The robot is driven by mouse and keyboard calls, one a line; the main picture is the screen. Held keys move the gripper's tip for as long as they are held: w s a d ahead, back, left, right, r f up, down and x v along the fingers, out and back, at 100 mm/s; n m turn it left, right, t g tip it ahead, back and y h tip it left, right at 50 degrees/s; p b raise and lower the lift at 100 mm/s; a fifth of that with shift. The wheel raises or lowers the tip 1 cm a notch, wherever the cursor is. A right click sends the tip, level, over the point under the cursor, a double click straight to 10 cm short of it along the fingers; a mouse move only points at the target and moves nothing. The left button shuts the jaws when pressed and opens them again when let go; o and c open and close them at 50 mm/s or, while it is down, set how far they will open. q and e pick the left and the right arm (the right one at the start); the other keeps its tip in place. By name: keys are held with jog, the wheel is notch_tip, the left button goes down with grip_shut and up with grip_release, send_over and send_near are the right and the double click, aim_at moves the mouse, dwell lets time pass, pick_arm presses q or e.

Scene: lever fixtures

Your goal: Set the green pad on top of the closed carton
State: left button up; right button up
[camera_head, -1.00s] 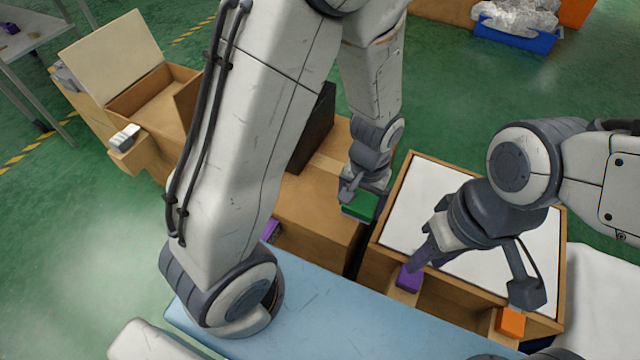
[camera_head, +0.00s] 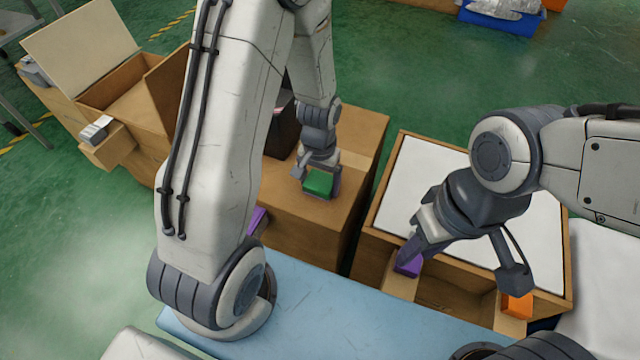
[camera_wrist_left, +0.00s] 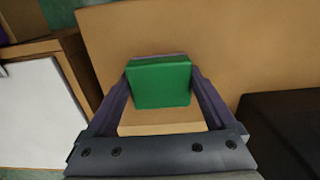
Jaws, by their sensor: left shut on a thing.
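The green pad (camera_head: 318,183) is between the fingers of my left gripper (camera_head: 320,178), which is shut on it. In the left wrist view the green pad (camera_wrist_left: 160,82) sits between both dark fingers. The closed carton (camera_head: 365,135) has a flat tan top, partly hidden by my left arm. The pad is over the front part of that top; I cannot tell whether it touches. My right gripper (camera_head: 462,265) has its fingers spread wide above the front of a wooden box, one by a purple block (camera_head: 408,263), the other near an orange block (camera_head: 517,304).
The wooden box (camera_head: 372,212) with a white panel stands right of the carton, across a narrow gap. A dark object (camera_head: 283,127) stands on the carton behind my left arm. Another purple block (camera_head: 257,220) is at the carton's front left. An open-lidded box (camera_head: 110,92) is far left.

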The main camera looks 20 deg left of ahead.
aim_at(320, 182)
pick_arm(q)
jog(key=shift+f, duration=0.15)
jog(key=o, duration=1)
notch_tip(320, 182, up, 12)
jog(key=p, duration=0.6)
jog(key=s+d+r+m, duration=0.3)
jog(key=s+d+r, duration=0.3)
jog(key=s, duration=0.3)
jog(key=s+d+r+m+h, duration=0.1)
jog(key=s+d+r+m, duration=0.3)
jog(key=s+d+r, duration=0.2)
jog(key=s+r, duration=0.1)
jog(key=s, duration=0.1)
jog(key=shift+s+d, duration=0.35)
jog(key=shift+s, duration=0.05)
notch_tip(320, 182, up, 33)
jog(key=p, duration=3.2)
jog(key=shift+p, duration=0.4)
